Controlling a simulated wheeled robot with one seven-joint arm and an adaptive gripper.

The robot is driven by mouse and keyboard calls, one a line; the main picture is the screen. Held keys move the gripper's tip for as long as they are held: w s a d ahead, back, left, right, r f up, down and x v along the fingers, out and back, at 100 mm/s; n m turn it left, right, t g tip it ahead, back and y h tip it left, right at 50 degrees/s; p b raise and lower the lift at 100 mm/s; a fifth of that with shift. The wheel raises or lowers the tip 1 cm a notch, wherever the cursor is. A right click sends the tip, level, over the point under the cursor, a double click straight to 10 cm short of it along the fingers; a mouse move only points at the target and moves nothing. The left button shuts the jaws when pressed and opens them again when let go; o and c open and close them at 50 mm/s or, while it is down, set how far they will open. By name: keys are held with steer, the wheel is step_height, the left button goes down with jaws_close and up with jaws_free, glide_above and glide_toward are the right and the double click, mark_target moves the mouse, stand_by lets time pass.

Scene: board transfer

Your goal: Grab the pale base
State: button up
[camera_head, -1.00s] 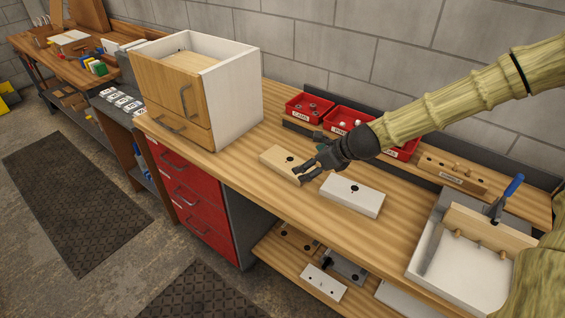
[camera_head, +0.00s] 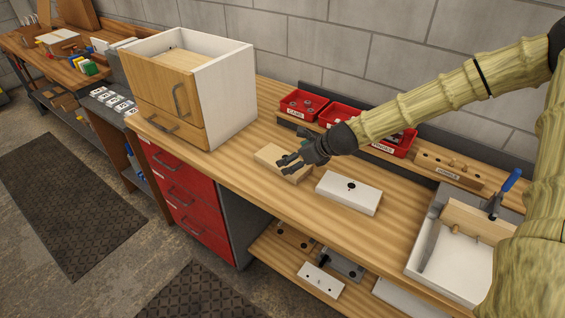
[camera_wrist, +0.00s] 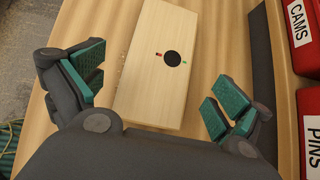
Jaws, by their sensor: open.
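The pale base is a light wooden block with a dark round hole. It lies flat on the bench; in the head view the pale base (camera_head: 284,163) is partly hidden behind my gripper (camera_head: 285,163). In the wrist view the pale base (camera_wrist: 160,65) fills the middle, with small red and green marks beside its hole. My gripper (camera_wrist: 165,95) is open there, its green-padded fingers wide apart on the left and right of the block's near end. The fingers hold nothing.
A white block (camera_head: 349,192) with a dark hole lies just right of the pale base. Red bins (camera_head: 303,106) stand along the back. A wooden cabinet (camera_head: 222,98) stands to the left. A white tray (camera_head: 429,240) is at the right. The bench front is clear.

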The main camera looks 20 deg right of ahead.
mark_target(268, 155)
steer(key=shift+p+x, duration=0.6)
steer(key=shift+x, duration=0.7)
steer(key=shift+p+x, duration=0.35)
steer(key=shift+x, duration=1.05)
steer(key=shift+w+r, duration=0.2)
steer(key=c, duration=1.2)
